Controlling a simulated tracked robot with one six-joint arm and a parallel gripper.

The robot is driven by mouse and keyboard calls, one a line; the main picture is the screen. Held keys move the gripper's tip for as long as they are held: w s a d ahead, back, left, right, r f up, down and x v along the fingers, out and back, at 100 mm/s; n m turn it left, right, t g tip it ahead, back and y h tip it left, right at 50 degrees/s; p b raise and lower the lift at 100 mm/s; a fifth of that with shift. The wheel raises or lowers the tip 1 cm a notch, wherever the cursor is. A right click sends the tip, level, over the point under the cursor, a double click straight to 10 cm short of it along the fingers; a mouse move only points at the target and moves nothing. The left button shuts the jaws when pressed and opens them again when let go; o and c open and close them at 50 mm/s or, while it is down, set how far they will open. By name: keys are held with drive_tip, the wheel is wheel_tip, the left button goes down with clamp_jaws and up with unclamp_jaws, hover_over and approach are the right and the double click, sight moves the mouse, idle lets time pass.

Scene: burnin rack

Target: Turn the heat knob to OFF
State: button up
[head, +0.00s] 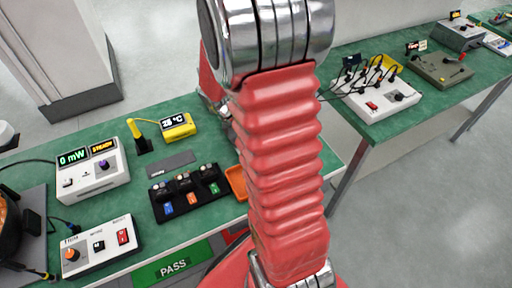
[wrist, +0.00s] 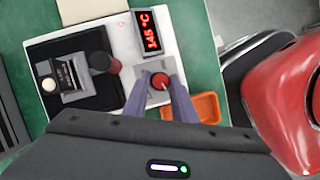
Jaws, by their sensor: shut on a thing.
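The heat knob (wrist: 160,83) is a small round red knob with a pale mark, on a grey panel of a white station (wrist: 125,38) in the wrist view. A red-lit display (wrist: 148,30) above it reads 145 °C. My gripper (wrist: 159,77) has its two purple-grey fingers on either side of the knob and is shut on it. Any printed labels around the knob are not readable. In the head view my red arm hides the knob, the station and my fingertips.
Left of the knob, a black plate (wrist: 112,96) carries a module and a dark red-ended handle (wrist: 104,64). An orange tray (wrist: 206,108) lies close right of the fingers. In the head view, a black tray (head: 163,216) and a white meter (head: 97,182) stand on the green bench.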

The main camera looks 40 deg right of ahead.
drive_tip(key=shift+s+a+n+t+h, duration=0.1)
drive_tip(key=shift+s+n+t+h, duration=0.2)
drive_tip(key=shift+n, duration=0.9)
drive_tip(key=o, duration=1)
drive_tip(key=shift+w, duration=0.1)
drive_tip(key=shift+o, duration=0.2)
drive_tip(key=shift+w, duration=0.1)
drive_tip(key=shift+w+a+r, duration=0.1)
drive_tip(key=shift+r, duration=0.35)
drive_tip(key=v, duration=1.2)
drive_tip(key=shift+a+r, duration=0.15)
drive_tip(key=shift+r, duration=0.2)
